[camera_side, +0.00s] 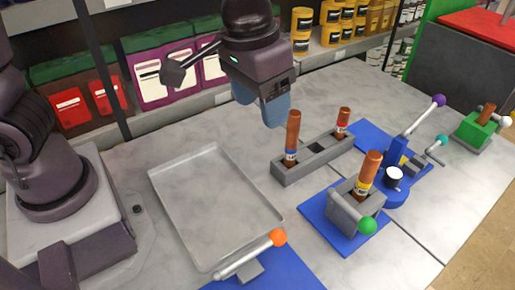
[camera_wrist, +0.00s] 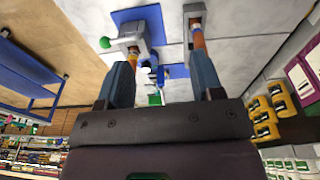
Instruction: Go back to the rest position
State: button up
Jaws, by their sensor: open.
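My gripper (camera_side: 262,112) hangs in the air over the far part of the table, its two blue fingers apart and nothing seen between them. In the wrist view my gripper's fingers (camera_wrist: 162,68) also stand apart. A brown cylinder with a blue label (camera_side: 292,138) stands upright in the grey holder (camera_side: 318,160), below and right of my gripper. A shorter brown cylinder (camera_side: 342,122) stands at the holder's far end. A brown cylinder with a yellow label (camera_side: 368,175) sits in a grey clamp (camera_side: 345,212) with a green knob; the clamp shows in the wrist view (camera_wrist: 128,38).
An empty grey tray (camera_side: 213,195) lies left of the holder. An orange-knobbed lever (camera_side: 255,253) is in front. A blue device (camera_side: 398,165) with a purple-knobbed lever and a green block (camera_side: 478,127) stand at right. Shelves with bins and yellow containers (camera_side: 330,28) line the back.

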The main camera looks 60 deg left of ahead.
jog(key=s+a+r+t, duration=0.2)
jog(key=s+a+r, duration=0.1)
jog(key=s+a, duration=0.2)
jog(key=s+a+r+t, duration=0.2)
jog(key=s+a, duration=0.4)
jog(key=a, duration=0.3)
jog(key=shift+a+r, duration=0.2)
jog(key=shift+r, duration=0.5)
